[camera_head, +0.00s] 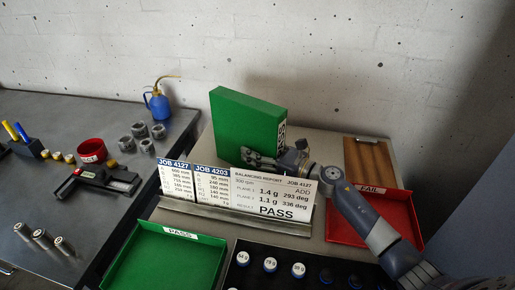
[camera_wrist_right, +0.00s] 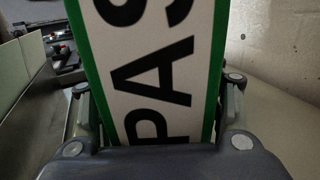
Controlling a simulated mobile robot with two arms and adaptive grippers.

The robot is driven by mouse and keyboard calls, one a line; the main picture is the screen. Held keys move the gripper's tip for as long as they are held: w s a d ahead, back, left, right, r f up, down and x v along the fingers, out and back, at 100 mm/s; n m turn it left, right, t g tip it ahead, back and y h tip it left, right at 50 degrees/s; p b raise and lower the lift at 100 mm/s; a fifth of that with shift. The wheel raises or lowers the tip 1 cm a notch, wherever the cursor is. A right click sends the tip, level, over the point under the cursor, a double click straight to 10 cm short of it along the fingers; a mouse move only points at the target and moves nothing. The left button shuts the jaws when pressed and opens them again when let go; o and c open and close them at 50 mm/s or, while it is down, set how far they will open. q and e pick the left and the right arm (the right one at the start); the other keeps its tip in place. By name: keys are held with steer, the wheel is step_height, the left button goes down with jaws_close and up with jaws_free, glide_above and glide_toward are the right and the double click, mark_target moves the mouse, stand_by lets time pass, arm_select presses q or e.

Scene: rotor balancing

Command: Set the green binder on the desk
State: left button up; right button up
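The green binder (camera_head: 245,117) stands upright at the back of the desk (camera_head: 330,145), near the wall. Its spine label faces right, toward my right gripper (camera_head: 262,158). One finger lies across the binder's front face and the other is hidden behind it. In the right wrist view, the binder's spine (camera_wrist_right: 152,70) with large black letters "PAS" fills the space between the two fingers, which press close on both sides. The binder's bottom edge is hidden, so I cannot tell whether it touches the desk. My left gripper is not in view.
A stand with job cards and a PASS report (camera_head: 272,192) is in front of the binder. A green PASS tray (camera_head: 150,262), red FAIL tray (camera_head: 345,225) and clipboard (camera_head: 370,160) are around. The left metal table (camera_head: 60,110) holds a blue oil can (camera_head: 158,104) and parts.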

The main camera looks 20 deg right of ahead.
mark_target(276, 156)
steer(key=shift+s+d+r, duration=0.1)
steer(key=b+v, duration=0.1)
steer(key=v, duration=0.5)
steer(key=shift+s, duration=0.1)
steer(key=shift+s+d, duration=0.3)
steer(key=shift+s, duration=0.15)
